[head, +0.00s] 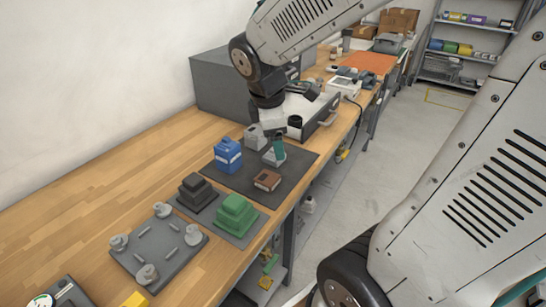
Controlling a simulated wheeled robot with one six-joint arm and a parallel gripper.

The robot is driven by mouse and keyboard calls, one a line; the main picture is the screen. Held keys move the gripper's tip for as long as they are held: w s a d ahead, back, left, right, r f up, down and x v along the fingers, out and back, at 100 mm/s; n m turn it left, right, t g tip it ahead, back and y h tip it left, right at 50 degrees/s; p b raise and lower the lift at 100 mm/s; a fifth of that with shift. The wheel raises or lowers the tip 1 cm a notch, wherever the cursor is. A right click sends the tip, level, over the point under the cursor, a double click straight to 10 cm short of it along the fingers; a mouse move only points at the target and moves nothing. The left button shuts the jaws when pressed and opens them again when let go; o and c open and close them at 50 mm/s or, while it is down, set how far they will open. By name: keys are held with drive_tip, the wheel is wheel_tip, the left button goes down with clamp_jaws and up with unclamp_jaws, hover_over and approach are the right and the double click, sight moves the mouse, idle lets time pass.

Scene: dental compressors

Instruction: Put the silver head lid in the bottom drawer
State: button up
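The grey drawer cabinet (222,88) stands against the wall on the bench. A drawer (317,118) with a light handle sticks out of its front; I cannot tell whether it is the bottom one. My gripper (280,128) points down in front of the cabinet, at the far end of the dark mat, and partly covers the drawer. Its fingertips are too small and overlapped to read, so I cannot tell whether it holds anything. A grey-silver piece (254,136) stands on the mat just left of my gripper; it may be the silver head lid, but I cannot be sure.
The dark mat (238,179) also bears a blue container (228,155), a green-topped piece (277,150) and a brown block (267,180). Black (197,190) and green (236,213) stepped blocks and a grey fixture plate (158,247) lie nearer. The bench's left side is clear.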

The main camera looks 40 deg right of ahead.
sight(273, 156)
drive_tip(key=w+d+f+n, duration=0.2)
drive_tip(key=w+f+n, duration=0.1)
drive_tip(key=w+f, duration=0.1)
drive_tip(key=w+d+f+n, duration=0.3)
drive_tip(key=f+n, duration=0.1)
drive_tip(key=f, duration=0.2)
drive_tip(key=w+d+f+n+h, duration=0.1)
drive_tip(key=w+d+f+n, duration=0.2)
drive_tip(key=f, duration=0.3)
drive_tip(key=shift+w, duration=0.85)
drive_tip(key=c, duration=1.2)
drive_tip(key=shift+r, duration=0.1)
drive_tip(key=shift+c, duration=0.2)
